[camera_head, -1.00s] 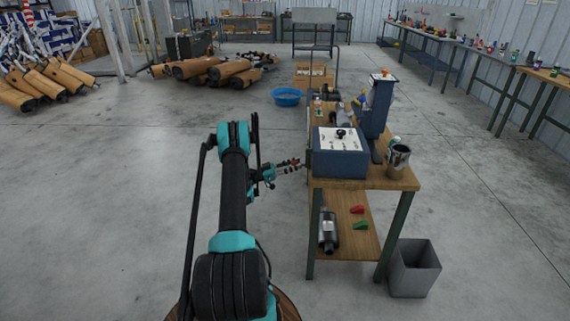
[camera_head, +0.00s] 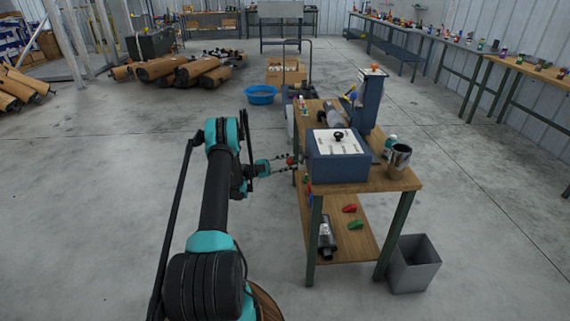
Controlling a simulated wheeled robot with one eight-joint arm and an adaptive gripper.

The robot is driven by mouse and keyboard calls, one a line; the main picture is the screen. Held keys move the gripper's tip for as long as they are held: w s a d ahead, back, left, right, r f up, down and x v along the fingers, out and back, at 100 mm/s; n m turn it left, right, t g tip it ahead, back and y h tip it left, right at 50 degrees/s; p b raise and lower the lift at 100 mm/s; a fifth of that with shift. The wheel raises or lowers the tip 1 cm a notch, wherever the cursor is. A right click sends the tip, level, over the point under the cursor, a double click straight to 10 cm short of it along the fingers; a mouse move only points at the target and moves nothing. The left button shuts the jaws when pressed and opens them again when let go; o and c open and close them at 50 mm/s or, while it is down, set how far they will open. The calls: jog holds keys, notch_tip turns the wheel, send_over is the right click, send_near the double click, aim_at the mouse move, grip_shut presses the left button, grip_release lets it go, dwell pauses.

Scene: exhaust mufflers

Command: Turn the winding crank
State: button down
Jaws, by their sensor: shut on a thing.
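My gripper (camera_head: 287,163) is at the left side of the blue machine box (camera_head: 340,170) on the workbench. It is shut on a small part with a red spot, which appears to be the handle of the winding crank (camera_head: 292,160). The fingers and the shadowed side of the box hide most of the crank, so its angle cannot be told. The box has a white top panel with a black knob (camera_head: 338,136).
The wooden workbench (camera_head: 375,185) carries a blue upright machine (camera_head: 368,100) and a metal cup (camera_head: 398,160). A muffler (camera_head: 327,238) lies on its lower shelf. A grey bin (camera_head: 412,264) stands at right.

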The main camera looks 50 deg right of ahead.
jog(key=shift+w+d+r+m, duration=0.15)
jog(key=shift+w+r+m, duration=0.1)
jog(key=shift+m, duration=0.35)
jog(key=c, duration=1.1)
grip_release()
jog(key=shift+v, duration=3.75)
jog(key=shift+d, duration=0.1)
